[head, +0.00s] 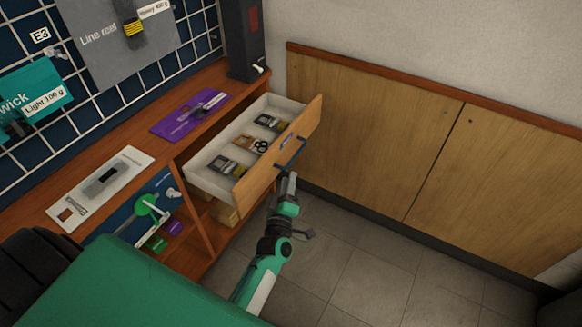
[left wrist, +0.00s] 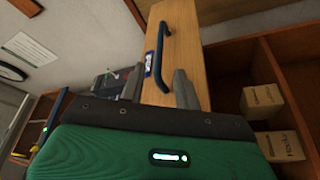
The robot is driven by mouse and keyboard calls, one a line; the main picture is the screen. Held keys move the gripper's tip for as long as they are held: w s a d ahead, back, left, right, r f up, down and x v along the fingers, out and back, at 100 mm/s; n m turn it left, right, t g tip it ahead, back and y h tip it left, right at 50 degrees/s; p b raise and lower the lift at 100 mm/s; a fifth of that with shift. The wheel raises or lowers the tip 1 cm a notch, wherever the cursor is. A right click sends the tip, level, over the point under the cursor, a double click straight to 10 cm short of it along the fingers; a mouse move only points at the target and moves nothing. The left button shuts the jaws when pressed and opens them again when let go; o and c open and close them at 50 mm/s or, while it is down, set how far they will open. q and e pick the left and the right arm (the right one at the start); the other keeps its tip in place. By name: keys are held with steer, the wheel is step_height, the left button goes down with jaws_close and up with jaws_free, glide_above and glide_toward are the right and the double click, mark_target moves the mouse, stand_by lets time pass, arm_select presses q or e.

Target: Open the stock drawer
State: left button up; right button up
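The stock drawer (head: 262,190) stands pulled out from the wooden bench, with its white inside showing. It holds several small packs and a brown card with dark rings (head: 250,144). Its blue bar handle (head: 291,151) is on the wooden front and also shows in the left wrist view (left wrist: 167,40). My left gripper (head: 288,183) is just below and in front of the handle. In the left wrist view its two fingers (left wrist: 158,84) are apart, with the lower end of the handle showing between them. I cannot tell whether they touch it. My right gripper is not in view.
The bench top (head: 142,142) carries a purple mat (head: 190,114) and a white card (head: 100,187). Open shelves below hold small boxes (left wrist: 262,100). Wooden wall panels (head: 375,125) stand right of the drawer. The tiled floor (head: 370,275) in front is clear.

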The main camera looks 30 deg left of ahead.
arm_select(q)
steer(key=v, duration=0.5)
steer(key=shift+s+d, duration=0.1)
steer(key=shift+s, duration=0.05)
stand_by(0.3)
